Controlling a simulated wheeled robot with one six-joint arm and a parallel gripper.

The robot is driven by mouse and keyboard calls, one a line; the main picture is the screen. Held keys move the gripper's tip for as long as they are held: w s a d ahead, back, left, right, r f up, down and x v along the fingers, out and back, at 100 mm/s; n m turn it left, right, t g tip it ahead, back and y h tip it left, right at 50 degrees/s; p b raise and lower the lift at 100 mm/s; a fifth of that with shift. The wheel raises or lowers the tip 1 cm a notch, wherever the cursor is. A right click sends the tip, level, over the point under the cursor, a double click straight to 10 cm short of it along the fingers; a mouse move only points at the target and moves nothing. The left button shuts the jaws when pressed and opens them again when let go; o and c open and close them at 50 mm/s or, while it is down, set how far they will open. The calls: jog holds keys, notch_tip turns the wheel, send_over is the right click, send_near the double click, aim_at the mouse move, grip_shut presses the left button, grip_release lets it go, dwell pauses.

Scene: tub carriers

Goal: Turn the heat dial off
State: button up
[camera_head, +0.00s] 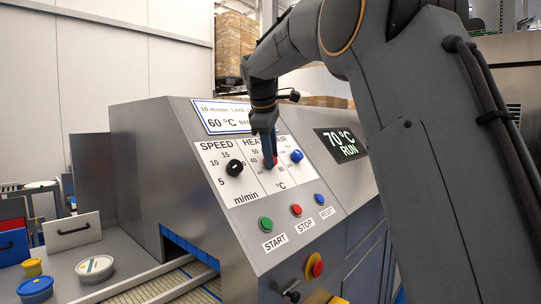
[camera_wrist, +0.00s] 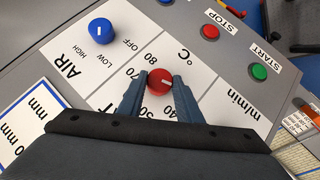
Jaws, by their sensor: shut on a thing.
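The red heat dial (camera_head: 271,162) sits on the white panel of the sloped grey console, between the speed and air dials. In the wrist view the same heat dial (camera_wrist: 159,82) has a short white mark, seen pointing right and slightly down. My gripper (camera_head: 267,150) reaches down to it from above. In the wrist view the two fingers of my gripper (camera_wrist: 158,86) stand on either side of the dial, shut on it. Numbers of the heat scale show around the dial, some partly covered by the fingers. A display (camera_head: 341,145) reads 70 °C RUN.
The black speed dial (camera_head: 234,167) and blue air dial (camera_head: 297,156) flank the heat dial closely. Green start (camera_head: 265,224), red stop (camera_head: 296,210) and blue reset (camera_head: 319,199) buttons lie below. A red knob (camera_head: 314,266) sits lower. Tubs (camera_head: 95,268) stand at left.

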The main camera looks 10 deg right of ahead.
jog(key=o, duration=1)
jog(key=shift+s+f, duration=0.1)
jog(key=shift+f, duration=0.05)
jog(key=shift+o, duration=0.2)
jog(key=b+v, duration=0.1)
jog(key=v, duration=0.7)
jog(key=shift+d, duration=0.1)
